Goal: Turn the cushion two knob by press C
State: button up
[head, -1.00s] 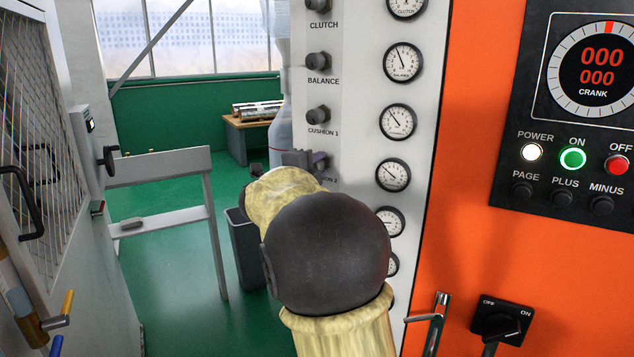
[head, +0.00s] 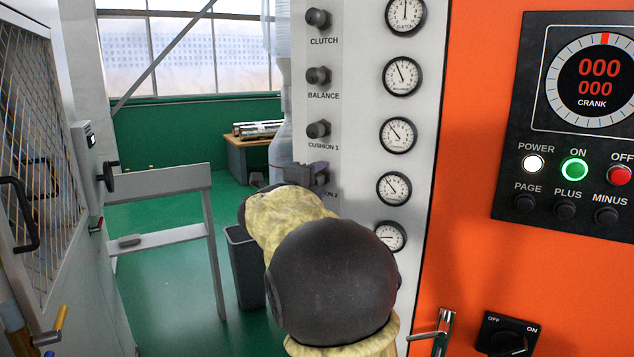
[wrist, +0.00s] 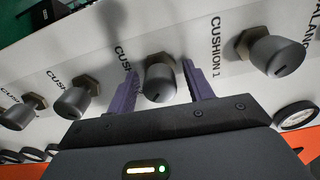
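The cushion two knob (wrist: 160,80) is a dark grey round knob on a brass-coloured nut, on the pale panel. In the wrist view my gripper (wrist: 162,88) has its two purple fingers on either side of this knob. Narrow gaps show between the fingers and the knob, so the gripper looks open around it. In the head view my gripper (head: 308,173) is at the panel, just below the CUSHION 1 label, and hides the knob.
The cushion 1 knob (head: 318,129) and balance knob (head: 318,76) are above. A gauge (head: 394,188) is at right. Other knobs, one of them here (wrist: 74,102), lie along the panel in the wrist view. An orange panel (head: 450,235) with a black control box is further right.

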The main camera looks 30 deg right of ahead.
jog(key=b+v, duration=0.2)
jog(key=v, duration=1.5)
jog(key=shift+s+a, duration=0.15)
jog(key=shift+a, duration=0.05)
dwell(2.0)
